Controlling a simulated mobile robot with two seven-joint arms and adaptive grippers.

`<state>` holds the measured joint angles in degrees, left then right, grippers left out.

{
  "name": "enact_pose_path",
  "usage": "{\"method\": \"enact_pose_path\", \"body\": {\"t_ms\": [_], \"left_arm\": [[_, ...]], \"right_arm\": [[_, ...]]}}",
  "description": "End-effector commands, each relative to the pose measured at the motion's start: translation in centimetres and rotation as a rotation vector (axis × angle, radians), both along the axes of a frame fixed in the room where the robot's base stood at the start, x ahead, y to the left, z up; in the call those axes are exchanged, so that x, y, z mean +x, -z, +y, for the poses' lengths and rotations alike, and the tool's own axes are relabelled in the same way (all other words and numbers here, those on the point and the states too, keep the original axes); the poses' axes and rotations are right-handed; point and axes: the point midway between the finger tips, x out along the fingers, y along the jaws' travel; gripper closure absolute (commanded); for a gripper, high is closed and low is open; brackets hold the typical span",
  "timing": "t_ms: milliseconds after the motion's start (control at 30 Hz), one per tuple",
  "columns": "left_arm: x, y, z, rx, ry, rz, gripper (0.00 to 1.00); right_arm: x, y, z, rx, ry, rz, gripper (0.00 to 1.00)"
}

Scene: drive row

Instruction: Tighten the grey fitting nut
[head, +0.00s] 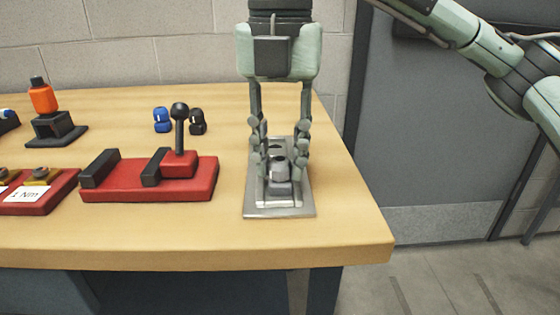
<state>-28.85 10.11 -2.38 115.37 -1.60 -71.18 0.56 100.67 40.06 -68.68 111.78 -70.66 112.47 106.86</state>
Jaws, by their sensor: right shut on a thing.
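The grey fitting nut (279,168) sits upright on a metal fitting with a flat grey base plate (280,212) near the right end of the table. My right gripper (278,160) points straight down over it. Its two fingers stand on either side of the nut and are shut on it. The fingers and knuckles partly hide the upper part of the fitting. My left gripper is not in view.
Left of the plate is a red lever base (205,185) with a black ball-topped lever (180,125). Behind it stand a blue knob (162,120) and a black knob (197,121). Farther left are an orange-handled tool (42,98) and a labelled red block (50,200). The wooden table (345,215) is clear at right.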

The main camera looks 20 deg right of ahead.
Motion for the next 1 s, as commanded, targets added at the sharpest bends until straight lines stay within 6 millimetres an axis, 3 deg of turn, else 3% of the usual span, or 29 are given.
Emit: {"method": "enact_pose_path", "body": {"t_ms": [567, 600, 1000], "left_arm": [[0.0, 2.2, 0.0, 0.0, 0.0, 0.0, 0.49], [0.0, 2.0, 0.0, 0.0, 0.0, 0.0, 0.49], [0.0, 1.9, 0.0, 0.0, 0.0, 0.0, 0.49]], "right_arm": [[0.1, 0.2, 0.0, 0.002, 1.048, -0.002, 0.89], [0.1, 0.0, 0.0, 0.002, 1.073, -0.001, 0.7], [0.0, 0.0, 0.0, 0.001, 1.062, 0.0, 0.21]]}}
